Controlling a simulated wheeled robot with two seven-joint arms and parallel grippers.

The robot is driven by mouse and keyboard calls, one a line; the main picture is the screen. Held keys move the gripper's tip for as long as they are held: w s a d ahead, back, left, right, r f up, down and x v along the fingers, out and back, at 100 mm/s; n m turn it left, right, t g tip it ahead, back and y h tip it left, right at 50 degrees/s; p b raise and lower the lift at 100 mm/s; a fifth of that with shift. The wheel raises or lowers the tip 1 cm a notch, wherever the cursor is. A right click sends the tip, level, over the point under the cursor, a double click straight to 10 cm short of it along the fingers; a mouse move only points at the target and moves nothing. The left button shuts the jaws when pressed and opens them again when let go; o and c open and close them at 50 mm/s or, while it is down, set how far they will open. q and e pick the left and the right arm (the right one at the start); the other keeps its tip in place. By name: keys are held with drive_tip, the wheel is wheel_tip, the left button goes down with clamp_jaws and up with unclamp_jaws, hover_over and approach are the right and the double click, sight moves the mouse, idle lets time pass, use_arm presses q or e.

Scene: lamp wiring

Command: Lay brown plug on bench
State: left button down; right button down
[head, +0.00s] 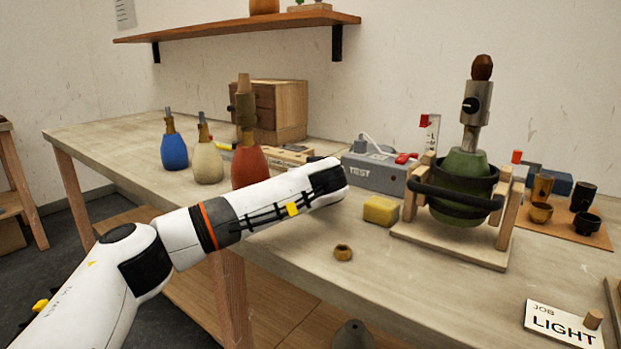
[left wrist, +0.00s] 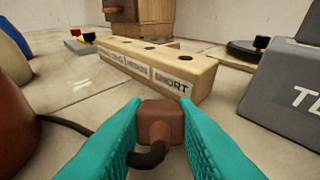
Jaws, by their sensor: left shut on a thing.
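The brown plug (left wrist: 161,121) is between the teal fingers of my left gripper (left wrist: 160,106), which is shut on it. A dark cord (left wrist: 70,124) bends from the plug's near end and runs left beside the red-brown lamp base (left wrist: 14,130). The plug is in front of a wooden block (left wrist: 150,68) marked with length labels. I cannot tell whether the plug touches the bench (head: 310,235). In the head view my left forearm reaches over the bench and hides the plug and fingers. My right gripper is not in view.
The grey TEST box (head: 375,176) stands right of the wooden block. A yellow sponge (head: 381,210) and small brass cup (head: 343,253) lie nearer the front. A green lamp base (head: 462,185) sits in a wooden stand. Blue (head: 174,150) and cream (head: 208,165) bases stand left.

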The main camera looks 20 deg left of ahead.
use_arm(q)
drive_tip(key=c, duration=1.1)
unclamp_jaws()
drive_tip(key=shift+s, duration=0.1)
